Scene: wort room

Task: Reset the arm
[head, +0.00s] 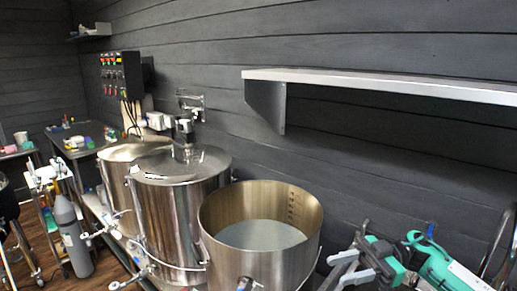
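My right gripper (336,270) is at the lower right of the head view, beside the open kettle's right side. Its two grey fingers point left with a gap between them, and nothing shows in the gap. My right arm, with green and white casing, comes in from the right edge. No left gripper can be made out in the view. The nearest steel kettle (213,248) is open and holds a pale liquid (262,236).
Two lidded steel kettles (165,205) stand left of the open one. A steel shelf (385,84) juts from the dark wall above my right arm. A control box (122,76) hangs further back. A grey cylinder (72,240) stands on the floor at left.

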